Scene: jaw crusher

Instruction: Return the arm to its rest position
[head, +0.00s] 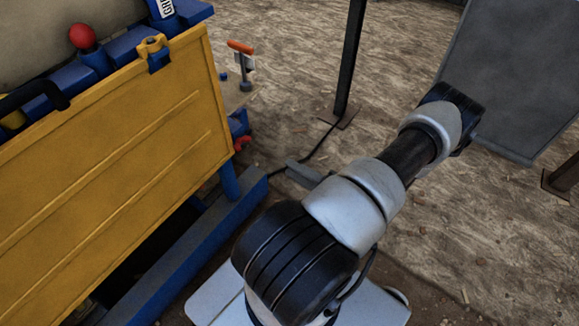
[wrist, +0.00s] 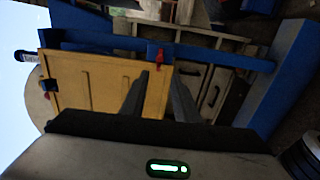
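My arm (head: 405,155) reaches from the base towards the upper right in the head view, with its dark far end in front of a grey panel. My gripper fingers do not show clearly there. In the wrist view my gripper (wrist: 160,76) has its two dark fingers apart, with nothing between them. The yellow side panel (wrist: 105,80) of the crusher lies beyond the fingers. The same yellow panel (head: 120,150) fills the left of the head view, apart from my arm.
A blue beam (head: 190,240) runs along the crusher's foot, left of my base. A black post (head: 350,60) and the grey panel (head: 520,70) stand near the arm. An orange-handled tool (head: 241,60) is beyond the crusher. Drawers (wrist: 205,85) show in the wrist view.

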